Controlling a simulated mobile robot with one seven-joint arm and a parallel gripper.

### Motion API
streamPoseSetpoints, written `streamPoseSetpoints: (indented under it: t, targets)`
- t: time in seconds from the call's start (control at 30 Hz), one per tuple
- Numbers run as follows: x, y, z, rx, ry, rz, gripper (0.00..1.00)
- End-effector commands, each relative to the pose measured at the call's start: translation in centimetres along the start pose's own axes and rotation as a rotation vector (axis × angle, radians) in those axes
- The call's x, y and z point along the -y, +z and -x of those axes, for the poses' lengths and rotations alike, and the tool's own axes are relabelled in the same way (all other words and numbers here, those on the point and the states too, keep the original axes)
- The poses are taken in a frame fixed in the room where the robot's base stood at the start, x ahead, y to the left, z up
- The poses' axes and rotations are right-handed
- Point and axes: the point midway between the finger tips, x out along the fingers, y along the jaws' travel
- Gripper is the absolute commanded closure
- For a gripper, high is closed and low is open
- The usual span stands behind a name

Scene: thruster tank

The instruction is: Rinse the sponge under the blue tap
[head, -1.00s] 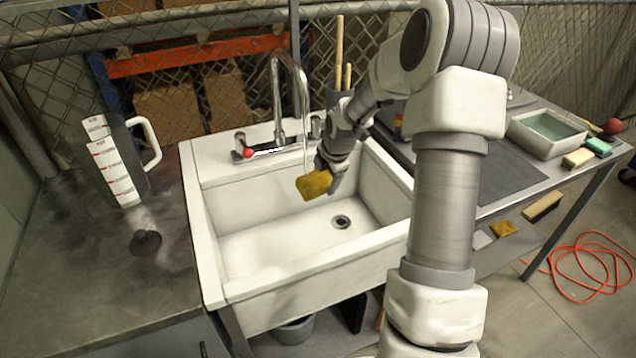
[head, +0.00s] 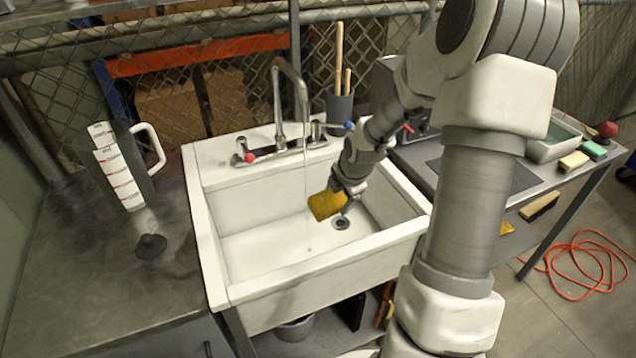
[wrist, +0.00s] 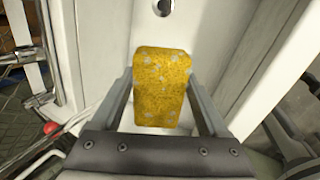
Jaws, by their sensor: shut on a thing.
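My gripper (head: 346,194) is shut on a yellow sponge (head: 325,205) with pale specks, held tilted inside the white sink basin above its floor. In the wrist view the sponge (wrist: 162,85) sits between the two fingers. The chrome faucet (head: 278,105) stands at the back of the sink, with a blue-tipped handle (head: 348,125) on the right and a red-tipped handle (head: 249,158) on the left. A thin stream of water (head: 306,165) falls from the spout. The sponge is just right of the stream; I cannot tell if they touch.
The sink (head: 215,265) walls surround my gripper. A measuring jug (head: 122,175) and a black stopper (head: 151,246) are on the left counter. A grey holder (head: 340,104) with wooden handles stands behind the sink. The right table bears a tray (head: 553,145) and sponges (head: 574,162).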

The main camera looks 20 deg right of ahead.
Motion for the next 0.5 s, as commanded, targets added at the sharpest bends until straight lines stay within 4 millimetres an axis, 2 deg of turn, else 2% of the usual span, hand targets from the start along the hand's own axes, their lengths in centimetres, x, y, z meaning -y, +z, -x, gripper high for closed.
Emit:
streamPoseSetpoints:
  t: [0.5]
  targets:
    - [4.1, -0.5, 3.2, 0.0, 0.0, 0.0, 0.81]
